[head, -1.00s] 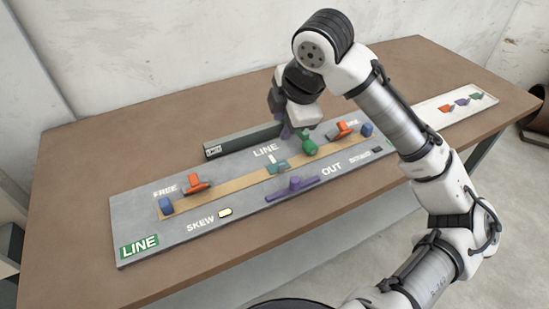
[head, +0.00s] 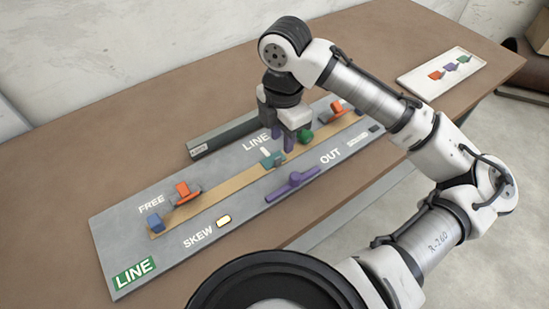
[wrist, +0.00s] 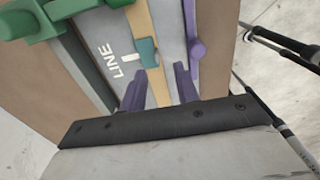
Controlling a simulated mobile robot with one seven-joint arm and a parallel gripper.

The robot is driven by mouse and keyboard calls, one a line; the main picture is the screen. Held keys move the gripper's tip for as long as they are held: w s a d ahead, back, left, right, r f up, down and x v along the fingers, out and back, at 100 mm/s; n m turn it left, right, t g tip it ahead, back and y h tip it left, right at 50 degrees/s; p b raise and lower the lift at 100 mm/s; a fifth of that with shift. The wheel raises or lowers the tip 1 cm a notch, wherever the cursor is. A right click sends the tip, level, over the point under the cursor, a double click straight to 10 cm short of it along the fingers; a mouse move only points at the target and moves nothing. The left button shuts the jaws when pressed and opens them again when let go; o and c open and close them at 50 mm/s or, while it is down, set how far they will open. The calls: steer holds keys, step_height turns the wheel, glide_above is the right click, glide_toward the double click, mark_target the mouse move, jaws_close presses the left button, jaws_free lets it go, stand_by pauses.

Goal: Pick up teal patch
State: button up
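The teal patch (head: 272,158) is a small block on the tan strip (head: 223,190), near the middle of the grey board, beside a small white piece. It also shows in the wrist view (wrist: 148,53), ahead of my fingers. My gripper (head: 283,142) has purple fingers pointing down, just behind and right of the patch in the head view. In the wrist view its fingers (wrist: 160,80) stand apart with nothing held between them. I cannot tell its exact height above the board.
A green piece (head: 304,136) stands close right of my gripper. A purple bar (head: 293,184) lies in front of the strip. Orange clamps (head: 186,194) and a blue block (head: 155,222) sit along it. A dark rail (head: 225,137) lies behind; a white tray (head: 442,73) is far right.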

mark_target(279, 157)
steer(key=shift+w+a+f+p, duration=0.15)
steer(key=shift+f+p, duration=0.1)
steer(key=shift+f, duration=1.5)
steer(key=shift+w+a+f+p, duration=0.15)
steer(key=shift+f+p, duration=0.1)
steer(key=shift+f, duration=1.45)
steer(key=shift+s, duration=0.1)
steer(key=shift+c, duration=0.4)
jaws_close()
